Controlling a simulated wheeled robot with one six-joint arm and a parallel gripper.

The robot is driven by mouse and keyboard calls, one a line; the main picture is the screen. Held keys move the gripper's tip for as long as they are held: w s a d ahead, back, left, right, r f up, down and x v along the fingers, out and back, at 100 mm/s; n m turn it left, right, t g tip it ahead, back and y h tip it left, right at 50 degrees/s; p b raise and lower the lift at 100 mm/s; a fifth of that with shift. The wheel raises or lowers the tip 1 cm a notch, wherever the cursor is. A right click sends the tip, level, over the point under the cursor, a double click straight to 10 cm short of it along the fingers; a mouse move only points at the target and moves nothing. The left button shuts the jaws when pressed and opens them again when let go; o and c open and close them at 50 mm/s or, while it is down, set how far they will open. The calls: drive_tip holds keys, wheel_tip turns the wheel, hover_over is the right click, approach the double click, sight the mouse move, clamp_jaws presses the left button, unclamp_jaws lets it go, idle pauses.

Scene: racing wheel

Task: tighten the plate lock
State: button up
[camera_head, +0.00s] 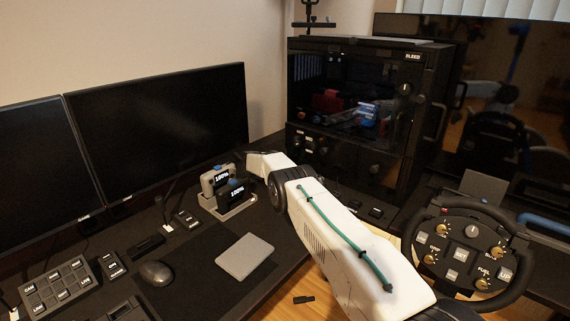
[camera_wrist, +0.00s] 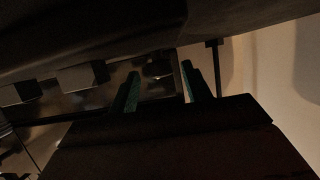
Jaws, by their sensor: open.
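No part that I can surely name as the plate lock shows in either view. In the wrist view my gripper (camera_wrist: 160,87) is open, with green pads on its two separated fingers and nothing seen held between them. A dark T-shaped part (camera_wrist: 214,45) stands just right of the fingers; I cannot tell what it is. Dark blocks (camera_wrist: 82,76) hang at the left under a dark surface.
A racing wheel (camera_head: 458,256) with knobs stands at the right. The wrist view is very dark.

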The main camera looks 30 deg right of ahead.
wheel_tip(320, 180, up, 4)
drive_tip(key=shift+f, duration=0.2)
drive_tip(key=s+a+r, duration=0.1)
drive_tip(key=s+a, duration=0.3)
drive_tip(key=s, duration=1.1)
drive_tip(key=shift+s+a+r, duration=0.15)
drive_tip(key=shift+s+a, duration=0.05)
drive_tip(key=shift+s, duration=0.05)
